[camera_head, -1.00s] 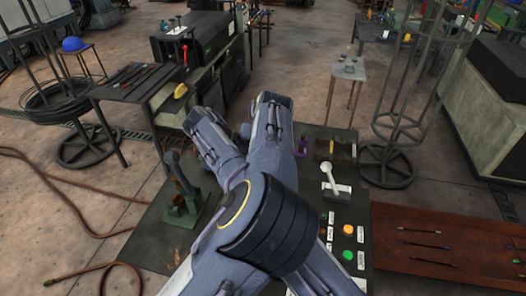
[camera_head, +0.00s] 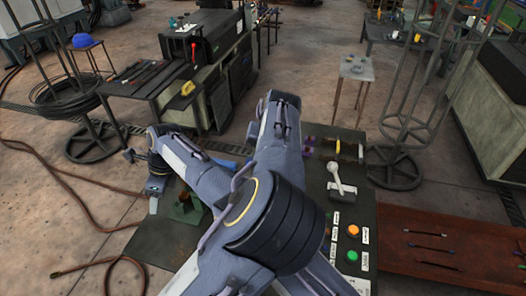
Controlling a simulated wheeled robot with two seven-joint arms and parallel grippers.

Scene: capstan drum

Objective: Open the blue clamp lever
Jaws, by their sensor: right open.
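A small blue piece (camera_head: 229,163), which may be the blue clamp lever, shows between my two forearms above the dark green bench. Most of it is hidden by my arms, so I cannot tell its position. My right gripper (camera_head: 153,193) hangs at the left, beside a green fixture (camera_head: 184,208) on the bench. It is small and partly hidden, open, and appears to hold nothing. It is apart from the blue piece. My left gripper cannot be made out.
A white-knobbed lever (camera_head: 339,178) stands on the right of the bench (camera_head: 150,245), above orange (camera_head: 353,230) and green (camera_head: 352,255) buttons. A purple part (camera_head: 309,145) and a yellow part (camera_head: 337,146) lie behind. A wire stand (camera_head: 400,130) rises at the right.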

